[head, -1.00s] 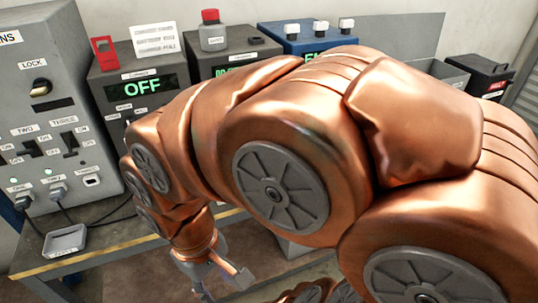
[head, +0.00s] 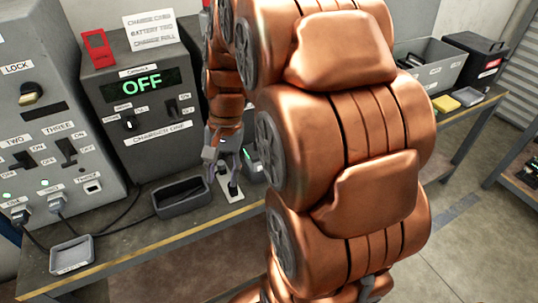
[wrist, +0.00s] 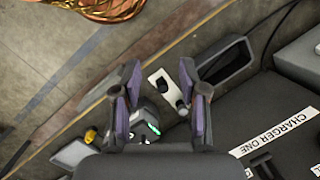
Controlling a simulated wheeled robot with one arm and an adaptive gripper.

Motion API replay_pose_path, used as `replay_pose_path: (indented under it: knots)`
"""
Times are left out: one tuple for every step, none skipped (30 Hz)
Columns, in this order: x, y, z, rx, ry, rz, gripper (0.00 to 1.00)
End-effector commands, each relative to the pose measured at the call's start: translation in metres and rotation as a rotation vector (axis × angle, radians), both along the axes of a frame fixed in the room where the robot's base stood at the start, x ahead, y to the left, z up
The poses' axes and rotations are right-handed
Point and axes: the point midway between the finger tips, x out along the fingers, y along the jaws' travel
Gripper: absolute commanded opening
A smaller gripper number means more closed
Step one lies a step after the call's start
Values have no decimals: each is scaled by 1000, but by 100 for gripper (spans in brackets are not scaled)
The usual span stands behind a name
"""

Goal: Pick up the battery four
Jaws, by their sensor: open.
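My gripper (head: 225,168) hangs over the bench in front of charger one, fingers pointing down. In the wrist view my gripper (wrist: 160,75) is open, with nothing held between its purple pads. A small dark block with a green light (wrist: 150,128) lies by the left finger, partly hidden by the gripper; it also shows beside the gripper in the head view (head: 254,166). It may be a battery, but I read no number on it. A white plate with a black upright piece (wrist: 158,82) shows between the fingers, and in the head view (head: 233,196). No label reading battery four is legible.
Charger one (head: 150,110) reads OFF behind the gripper. An empty dark tray (head: 182,207) sits left of the white plate, and a small grey tray (head: 72,256) farther left. A grey bin (head: 432,68) and black box (head: 474,58) stand at the right. My arm hides the bench middle.

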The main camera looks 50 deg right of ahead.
Motion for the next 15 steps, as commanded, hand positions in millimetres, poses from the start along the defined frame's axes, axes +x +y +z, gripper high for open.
replay_pose_path:
  knots:
    - [11,-18,1,15,6,-84,43]
    - [17,-28,2,22,5,-130,43]
    - [25,-41,3,32,1,-194,43]
    - [30,-52,2,40,3,-241,43]
    - [35,-62,2,50,5,-289,43]
    - [42,-77,2,60,2,-352,43]
    - [46,-89,2,67,1,-398,43]
    - [50,-100,1,76,1,-445,43]
    - [54,-116,0,89,3,-508,43]
    - [57,-128,0,97,1,-555,43]
    - [59,-141,-1,106,-1,-600,43]
    - [62,-158,-3,118,-1,-661,43]
    - [63,-169,-4,126,-1,-702,43]
    - [64,-180,-5,135,-2,-742,43]
    - [65,-194,-6,145,-3,-794,43]
